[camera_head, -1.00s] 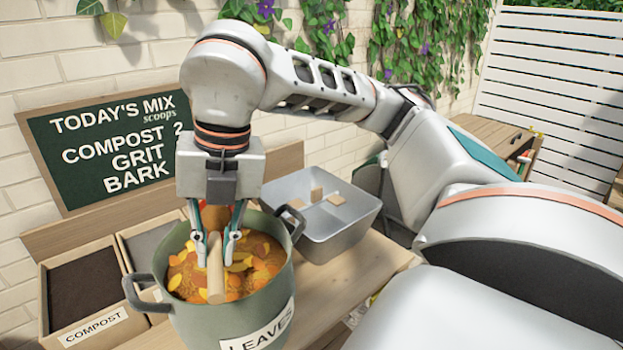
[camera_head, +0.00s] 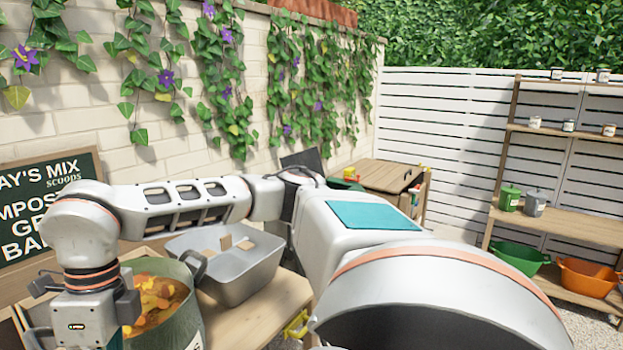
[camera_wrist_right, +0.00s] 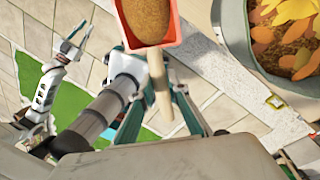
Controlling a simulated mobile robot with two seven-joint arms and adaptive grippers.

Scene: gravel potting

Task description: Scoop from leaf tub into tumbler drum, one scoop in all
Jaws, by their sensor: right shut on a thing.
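The leaf tub (camera_head: 190,322) is a grey-green pot with handles at the lower left of the head view, holding orange and yellow leaves over brown material. Its rim also shows at the upper right of the right wrist view (camera_wrist_right: 236,45). My right gripper (camera_wrist_right: 158,112) is shut on the wooden handle of a red scoop (camera_wrist_right: 174,28), which carries brown material and is outside the tub. The right fingers are out of sight in the head view. My left gripper (camera_wrist_right: 74,38) is small in the wrist view, its fingers apart and empty. I cannot identify the tumbler drum.
A grey metal bin (camera_head: 232,273) with several pale blocks stands beside the tub on the wooden bench (camera_head: 255,318). A chalkboard (camera_head: 45,205) leans at the left. A wooden cabinet (camera_head: 380,178) stands farther back. Shelves at the right hold a green tub (camera_head: 518,258) and an orange tub (camera_head: 588,279).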

